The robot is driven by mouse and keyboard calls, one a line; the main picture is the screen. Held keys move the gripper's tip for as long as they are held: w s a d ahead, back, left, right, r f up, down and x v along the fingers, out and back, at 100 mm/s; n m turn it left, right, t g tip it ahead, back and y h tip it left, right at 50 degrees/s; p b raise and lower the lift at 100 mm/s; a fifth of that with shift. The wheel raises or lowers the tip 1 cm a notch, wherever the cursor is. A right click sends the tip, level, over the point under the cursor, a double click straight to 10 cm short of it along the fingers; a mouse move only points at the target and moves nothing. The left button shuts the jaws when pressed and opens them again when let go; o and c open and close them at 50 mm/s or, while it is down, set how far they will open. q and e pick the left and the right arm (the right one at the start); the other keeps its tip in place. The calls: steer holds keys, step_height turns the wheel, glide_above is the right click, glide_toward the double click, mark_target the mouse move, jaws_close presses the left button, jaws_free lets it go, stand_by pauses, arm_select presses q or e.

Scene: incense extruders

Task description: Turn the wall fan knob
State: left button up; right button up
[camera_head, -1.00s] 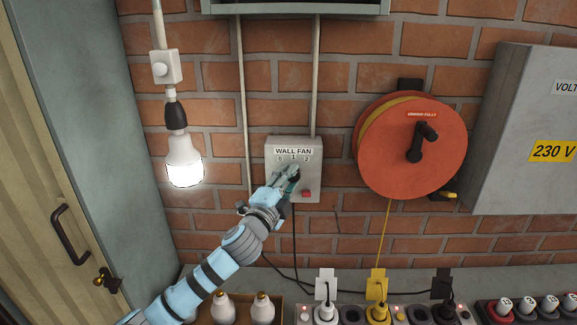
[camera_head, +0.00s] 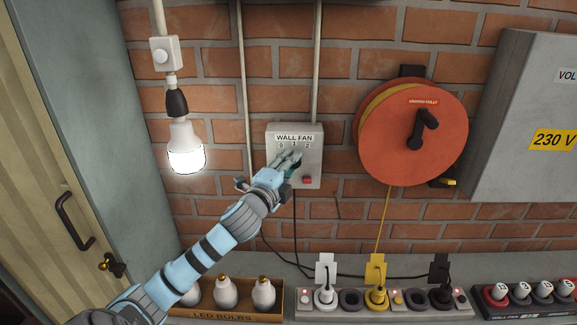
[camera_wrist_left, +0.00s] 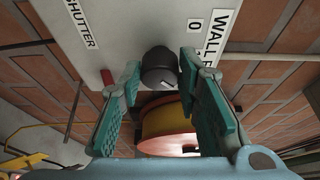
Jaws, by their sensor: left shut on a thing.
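The wall fan box (camera_head: 311,168) is a grey box on the brick wall, labelled "WALL FAN" with marks 0, 1 and 2. My left gripper (camera_head: 290,160) is at its front, below the marks, and hides the knob in the head view. In the left wrist view, the dark round knob (camera_wrist_left: 158,70) with a light pointer line sits between the teal fingers of the left gripper (camera_wrist_left: 160,64). The gripper is shut on it. The exact knob setting is hard to read. My right gripper is not in view.
A red push button (camera_head: 307,180) sits low on the box, close to the gripper. A lit bulb (camera_head: 187,150) hangs to the left, and an orange cable reel (camera_head: 440,155) is to the right. Power strips (camera_head: 335,303) and an LED bulb box (camera_head: 262,312) lie below.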

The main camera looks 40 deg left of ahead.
arm_select(q)
steer(key=o, duration=1.1)
steer(key=shift+o, duration=0.2)
steer(key=v, duration=1.2)
steer(key=shift+w, duration=0.1)
